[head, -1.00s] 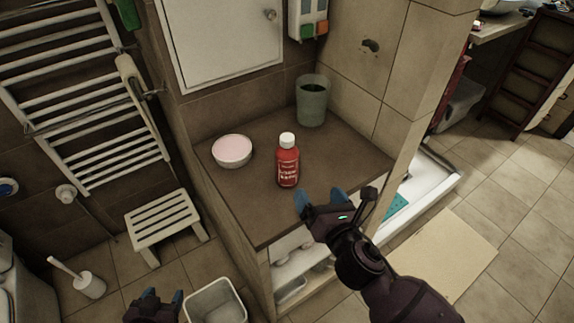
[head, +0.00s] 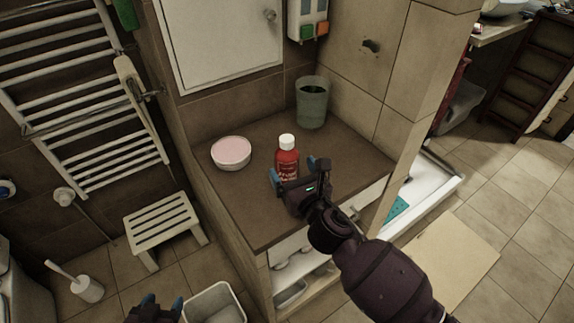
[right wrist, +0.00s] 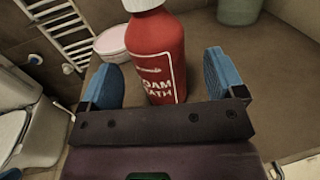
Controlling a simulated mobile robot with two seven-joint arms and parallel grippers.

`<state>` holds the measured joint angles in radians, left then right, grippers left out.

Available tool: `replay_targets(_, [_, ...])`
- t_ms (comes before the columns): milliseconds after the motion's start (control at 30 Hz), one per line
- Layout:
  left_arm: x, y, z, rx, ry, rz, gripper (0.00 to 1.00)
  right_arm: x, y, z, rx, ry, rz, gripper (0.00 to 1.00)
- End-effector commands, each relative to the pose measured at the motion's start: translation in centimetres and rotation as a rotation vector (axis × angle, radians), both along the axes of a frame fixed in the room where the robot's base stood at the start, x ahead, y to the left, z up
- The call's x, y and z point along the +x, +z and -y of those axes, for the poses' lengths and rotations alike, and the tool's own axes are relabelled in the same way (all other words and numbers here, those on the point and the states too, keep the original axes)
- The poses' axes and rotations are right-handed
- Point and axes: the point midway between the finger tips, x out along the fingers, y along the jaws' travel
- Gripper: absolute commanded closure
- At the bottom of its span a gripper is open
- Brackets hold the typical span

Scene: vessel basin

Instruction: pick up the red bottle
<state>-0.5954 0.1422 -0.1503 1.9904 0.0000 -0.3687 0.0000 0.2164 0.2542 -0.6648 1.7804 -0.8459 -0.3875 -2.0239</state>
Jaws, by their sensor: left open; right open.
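The red bottle (head: 287,158) with a white cap stands upright on the brown counter (head: 262,212). My right gripper (head: 294,171) is open at the bottle's near side, its blue fingertips to the left and right of it. In the right wrist view the bottle (right wrist: 158,55) rises between the two spread fingers (right wrist: 163,80), with gaps visible on both sides. The bottle's base is hidden behind the gripper. My left gripper (head: 158,308) is low at the bottom edge of the head view, open, away from the counter and partly cut off.
A white bowl with pink contents (head: 231,153) stands left of the bottle. A grey-green cup (head: 312,103) stands behind it near the wall corner. A white stool (head: 163,226) and a bin (head: 213,303) are on the floor left of the counter. The counter's front left is clear.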

Motion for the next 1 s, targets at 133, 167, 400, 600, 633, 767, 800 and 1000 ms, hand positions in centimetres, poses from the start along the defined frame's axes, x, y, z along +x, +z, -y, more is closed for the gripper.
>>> replay_targets(133, [-0.1,-0.5,0.0,0.0,0.001,-0.006,0.41,1.9,-0.2,-1.0,0.002,0.001,-0.001,0.12])
replay_targets(167, [-0.2,-0.6,0.0,0.0,0.001,-0.006,0.41,2.2,-0.2,-1.2,0.001,0.001,0.0,0.12])
replay_targets(400, [-0.4,-0.8,-0.1,0.0,0.002,-0.012,0.41,3.1,-0.1,-1.5,0.002,0.001,-0.001,0.12])
replay_targets(600, [-0.8,-0.9,-0.1,0.0,0.004,-0.018,0.41,3.1,-0.1,-1.5,0.002,0.001,-0.001,0.21])
replay_targets(633, [-0.8,-0.9,-0.1,0.0,0.004,-0.019,0.41,3.1,-0.1,-1.5,0.002,0.001,-0.001,0.25])
replay_targets(767, [-0.8,-0.9,-0.1,0.0,0.004,-0.018,0.41,3.1,-0.1,-1.5,0.002,0.001,-0.001,0.45])
replay_targets(800, [-0.8,-0.9,-0.1,0.001,0.004,-0.018,0.41,3.1,-0.1,-1.5,0.002,0.001,-0.001,0.52])
replay_targets(1000, [-0.6,-0.8,-0.1,0.0,0.003,-0.014,0.41,3.1,-0.1,-1.5,0.002,0.001,0.0,0.71])
